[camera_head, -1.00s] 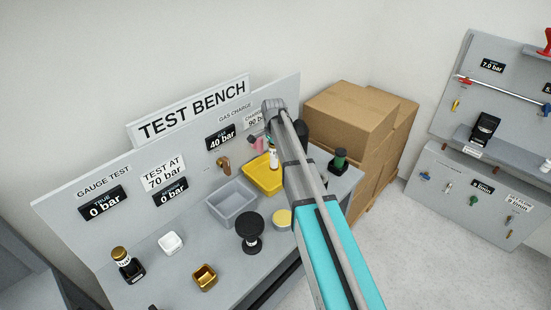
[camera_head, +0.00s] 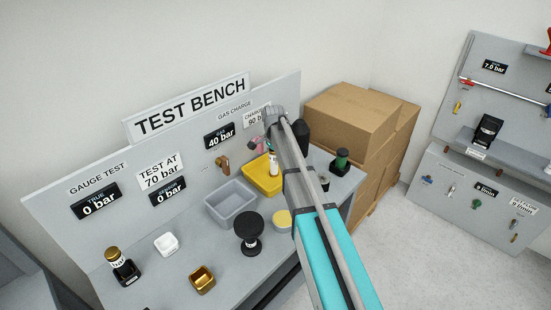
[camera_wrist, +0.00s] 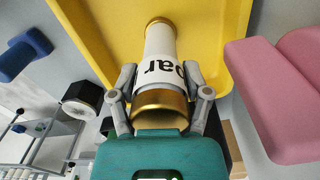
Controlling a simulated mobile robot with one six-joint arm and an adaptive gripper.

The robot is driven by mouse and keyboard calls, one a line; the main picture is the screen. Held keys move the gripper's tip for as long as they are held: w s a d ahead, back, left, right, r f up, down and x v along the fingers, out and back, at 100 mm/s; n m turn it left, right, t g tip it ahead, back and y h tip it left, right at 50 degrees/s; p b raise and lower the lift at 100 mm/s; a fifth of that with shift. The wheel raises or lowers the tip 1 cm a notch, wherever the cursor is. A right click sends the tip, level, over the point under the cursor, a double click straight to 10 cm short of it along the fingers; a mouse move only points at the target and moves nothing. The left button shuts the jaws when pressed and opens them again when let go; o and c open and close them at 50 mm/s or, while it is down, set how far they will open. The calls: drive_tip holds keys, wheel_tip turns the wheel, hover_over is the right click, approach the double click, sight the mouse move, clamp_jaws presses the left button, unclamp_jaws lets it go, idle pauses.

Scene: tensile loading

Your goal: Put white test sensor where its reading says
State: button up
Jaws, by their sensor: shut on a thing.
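A white sensor with gold ends and "bar" lettering (camera_wrist: 162,62) is between the fingers of my gripper (camera_wrist: 164,93) in the wrist view. The gripper is shut on it, over the yellow tray (camera_wrist: 105,35). In the head view a small white and gold piece (camera_head: 273,163) shows at the yellow tray (camera_head: 259,184), beside my arm, which hides most of my gripper. I cannot tell whether the sensor touches the tray floor. A similar gold-topped white "bar" sensor (camera_head: 117,261) stands in a black holder at the bench's left. The display under "TEST AT 70 bar" (camera_head: 168,191) reads 0 bar.
On the bench, a grey tray (camera_head: 231,203) lies left of the yellow one. A white cup (camera_head: 166,244), gold cup (camera_head: 203,280) and black knob (camera_head: 248,232) stand in front. A pink block (camera_wrist: 280,90) is close right of my gripper. Cardboard boxes (camera_head: 350,120) are beyond.

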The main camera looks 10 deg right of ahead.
drive_tip(key=o, duration=1.3)
drive_tip(key=shift+o, duration=0.2)
wheel_tip(320, 180, up, 12)
drive_tip(key=p, duration=1.2)
drive_tip(key=shift+w, duration=0.1)
drive_tip(key=shift+s, duration=0.3)
drive_tip(key=s+d+n, duration=0.1)
drive_tip(key=s+n, duration=1.2)
drive_tip(key=s, duration=1.6)
drive_tip(key=shift+s+d+n, duration=0.15)
drive_tip(key=shift+s+n, duration=0.1)
drive_tip(key=shift+n, duration=0.05)
